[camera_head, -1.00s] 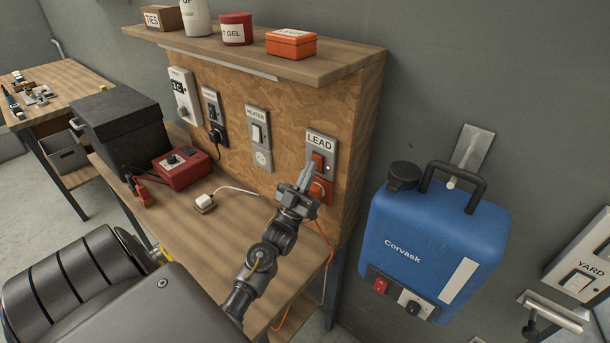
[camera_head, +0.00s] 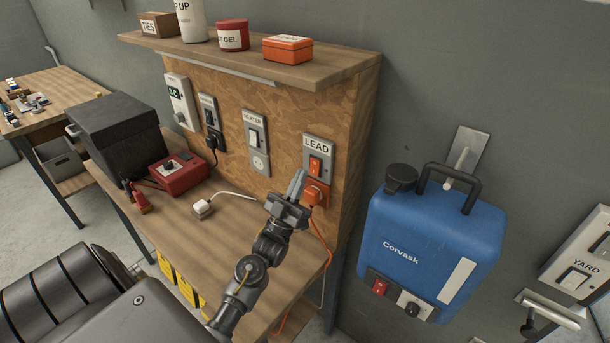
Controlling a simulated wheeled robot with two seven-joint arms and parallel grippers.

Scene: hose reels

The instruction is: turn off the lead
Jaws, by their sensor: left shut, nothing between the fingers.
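The LEAD switch plate (camera_head: 320,146) is on the right part of the chipboard back panel. It carries an orange rocker switch (camera_head: 315,167) that shows clear of my gripper. Below it an orange plug (camera_head: 317,194) sits in the plate, and an orange cable (camera_head: 325,243) hangs from it. My left gripper (camera_head: 298,182) is shut and empty, its fingertips just below and left of the rocker, close in front of the plug. I cannot tell whether it touches the plate. My right gripper is not in view.
The HEATER switch (camera_head: 255,135) and other plates are left on the panel. A shelf (camera_head: 330,68) with several containers overhangs it. A blue Corvask unit (camera_head: 430,255) hangs on the wall at right. A white plug (camera_head: 203,207) and red box (camera_head: 180,172) lie on the bench.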

